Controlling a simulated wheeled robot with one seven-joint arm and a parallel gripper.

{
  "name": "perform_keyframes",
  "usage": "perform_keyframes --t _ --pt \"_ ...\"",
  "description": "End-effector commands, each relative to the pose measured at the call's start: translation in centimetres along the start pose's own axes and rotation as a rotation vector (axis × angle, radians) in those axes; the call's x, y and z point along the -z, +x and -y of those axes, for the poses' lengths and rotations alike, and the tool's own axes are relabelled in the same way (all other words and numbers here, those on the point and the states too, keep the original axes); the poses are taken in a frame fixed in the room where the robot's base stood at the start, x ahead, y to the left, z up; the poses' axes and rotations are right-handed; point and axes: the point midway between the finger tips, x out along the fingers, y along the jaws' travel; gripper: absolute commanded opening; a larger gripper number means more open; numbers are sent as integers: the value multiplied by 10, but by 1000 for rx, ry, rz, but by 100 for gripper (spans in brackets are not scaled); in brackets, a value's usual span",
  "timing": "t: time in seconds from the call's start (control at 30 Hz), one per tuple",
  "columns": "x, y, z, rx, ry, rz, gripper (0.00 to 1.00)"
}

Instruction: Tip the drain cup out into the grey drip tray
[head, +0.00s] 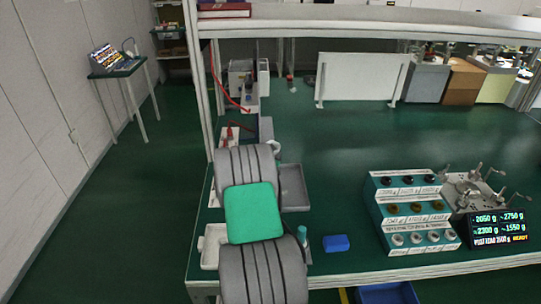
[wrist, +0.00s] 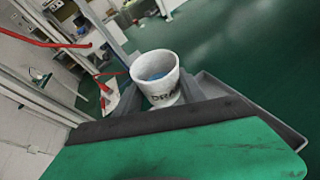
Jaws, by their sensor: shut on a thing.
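The white drain cup (wrist: 157,80) is in the wrist view, with dark letters on its side, partly hidden, and something bluish inside. My gripper (wrist: 163,98) is shut on the cup, one finger on each side. The mouth faces up in that picture, but the background is slanted, so I cannot tell how tilted the cup is. The grey drip tray (head: 294,188) lies right of my arm in the head view. In the wrist view its edge (wrist: 250,106) shows right of the cup.
A white tray (head: 209,247) is at the bench's left edge. A blue block (head: 336,243), a stepped rack of knobs (head: 410,212) and a machine with a display (head: 497,228) are to the right. A red hose (head: 226,88) hangs by the frame post.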

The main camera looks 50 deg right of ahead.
Motion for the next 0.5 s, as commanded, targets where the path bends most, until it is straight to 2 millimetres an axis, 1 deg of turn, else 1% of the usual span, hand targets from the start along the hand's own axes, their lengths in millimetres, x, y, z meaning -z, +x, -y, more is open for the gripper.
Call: perform_keyframes --t 0.03,0.1,0.5 --pt "10 3 2 -10 24 10 9" --pt "13 5 2 -30 66 29 9" --pt "28 11 1 -123 277 125 9"
